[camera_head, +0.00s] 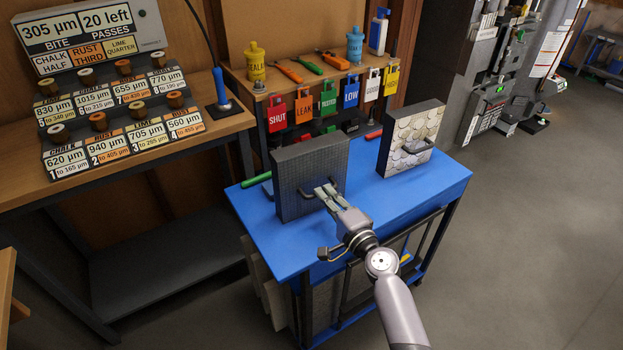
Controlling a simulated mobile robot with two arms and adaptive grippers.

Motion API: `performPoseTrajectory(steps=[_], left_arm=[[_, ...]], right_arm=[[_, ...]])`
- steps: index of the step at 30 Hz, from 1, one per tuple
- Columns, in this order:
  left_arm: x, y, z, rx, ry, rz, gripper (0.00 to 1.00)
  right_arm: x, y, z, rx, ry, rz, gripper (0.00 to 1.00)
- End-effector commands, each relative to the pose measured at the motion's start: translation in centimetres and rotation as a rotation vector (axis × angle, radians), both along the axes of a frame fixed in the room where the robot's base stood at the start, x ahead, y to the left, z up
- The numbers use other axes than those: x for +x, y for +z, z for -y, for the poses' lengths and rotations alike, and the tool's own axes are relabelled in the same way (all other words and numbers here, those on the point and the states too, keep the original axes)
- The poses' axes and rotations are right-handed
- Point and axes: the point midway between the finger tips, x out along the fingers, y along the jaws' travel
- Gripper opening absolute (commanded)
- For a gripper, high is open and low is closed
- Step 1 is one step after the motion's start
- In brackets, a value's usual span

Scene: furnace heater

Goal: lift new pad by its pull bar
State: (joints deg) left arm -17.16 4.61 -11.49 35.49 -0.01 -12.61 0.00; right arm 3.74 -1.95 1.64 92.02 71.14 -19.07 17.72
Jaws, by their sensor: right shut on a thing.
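A dark grey pad (290,182) with a fine grid face stands upright on the blue table top (262,236), at its left part. A dark pull bar (305,193) sticks out from its front face. My right gripper (328,194) reaches in from the lower right and is shut on this pull bar; its fingers hide part of the bar. A second pad (409,127) with a cracked, cream, scaly face and its own pull bar (420,148) stands at the back right of the table. The dark pad looks clean, the other crusted. My left gripper is not in view.
A green-handled tool (256,180) lies beside the dark pad's left edge. Behind, a bench holds bottles, tools and coloured hanging tags (304,109). A wooden desk with spools and label signs (104,138) stands left. Blue table space is bare between the pads; floor is open right.

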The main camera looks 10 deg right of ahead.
Motion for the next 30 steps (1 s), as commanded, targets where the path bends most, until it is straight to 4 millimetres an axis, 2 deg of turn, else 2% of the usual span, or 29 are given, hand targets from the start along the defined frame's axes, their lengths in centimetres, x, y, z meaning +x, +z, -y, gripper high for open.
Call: performPoseTrajectory(steps=[21,30], left_arm=[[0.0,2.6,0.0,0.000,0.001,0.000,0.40],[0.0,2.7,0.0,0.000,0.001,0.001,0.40]], right_arm=[[0.0,3.0,0.0,0.001,0.000,0.002,0.00],[0.0,3.1,0.0,0.001,0.000,0.002,0.00]])
